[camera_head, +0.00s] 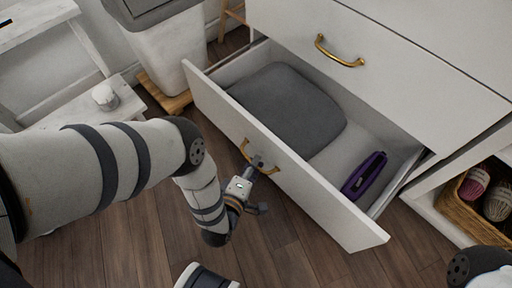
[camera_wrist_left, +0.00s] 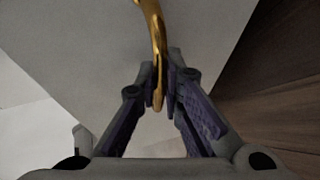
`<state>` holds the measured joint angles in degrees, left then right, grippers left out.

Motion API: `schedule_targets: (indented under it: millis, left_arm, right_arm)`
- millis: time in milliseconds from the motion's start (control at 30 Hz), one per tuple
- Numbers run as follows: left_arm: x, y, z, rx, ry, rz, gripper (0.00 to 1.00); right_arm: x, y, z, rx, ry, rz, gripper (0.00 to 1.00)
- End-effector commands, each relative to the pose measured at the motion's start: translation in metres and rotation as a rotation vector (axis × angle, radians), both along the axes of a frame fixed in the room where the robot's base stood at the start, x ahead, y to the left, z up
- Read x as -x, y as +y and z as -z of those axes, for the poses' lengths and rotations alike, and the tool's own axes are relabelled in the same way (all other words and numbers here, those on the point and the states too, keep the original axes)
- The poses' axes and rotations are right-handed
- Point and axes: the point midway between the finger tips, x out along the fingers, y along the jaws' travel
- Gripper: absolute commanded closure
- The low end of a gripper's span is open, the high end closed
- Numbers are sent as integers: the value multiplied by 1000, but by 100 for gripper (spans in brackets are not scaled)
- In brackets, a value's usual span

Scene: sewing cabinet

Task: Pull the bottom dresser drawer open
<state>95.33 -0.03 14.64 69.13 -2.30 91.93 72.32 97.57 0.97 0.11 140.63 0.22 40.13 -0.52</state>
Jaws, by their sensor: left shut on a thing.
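The bottom drawer (camera_head: 325,208) of the white dresser stands pulled well out, and its inside shows. A grey cushion-like item (camera_head: 290,108) and a purple item with a dark slot (camera_head: 365,176) lie in it. My left gripper (camera_head: 257,166) is at the drawer's curved gold handle (camera_head: 268,163). In the left wrist view, its two fingers (camera_wrist_left: 167,88) are shut on the handle's bar (camera_wrist_left: 157,50), with the pale drawer front (camera_wrist_left: 80,45) behind. My right gripper is not seen in either view.
A closed drawer with a gold handle (camera_head: 340,52) is above. A wicker basket of yarn (camera_head: 455,200) is on a shelf at right. A light bin (camera_head: 170,50) on a wooden base and a white stepped shelf (camera_head: 85,112) stand at left.

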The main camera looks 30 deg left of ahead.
Motion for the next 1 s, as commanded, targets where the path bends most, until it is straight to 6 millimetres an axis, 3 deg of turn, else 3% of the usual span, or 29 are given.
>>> schedule_targets:
  millis: [500,533,600,900,1000]
  left_arm:
    - [1,4,-1,-4,-4,-6,100]
    - [1,4,-1,-4,-4,-6,87]
    - [1,4,-1,-4,-4,-5,72]
    - [3,2,0,-2,-1,-2,70]
    - [15,1,-3,-1,2,-2,70]
  right_arm:
    - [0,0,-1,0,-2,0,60]
    - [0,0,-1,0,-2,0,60]
    - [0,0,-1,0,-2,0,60]
    - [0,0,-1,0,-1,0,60]
    - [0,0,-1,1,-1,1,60]
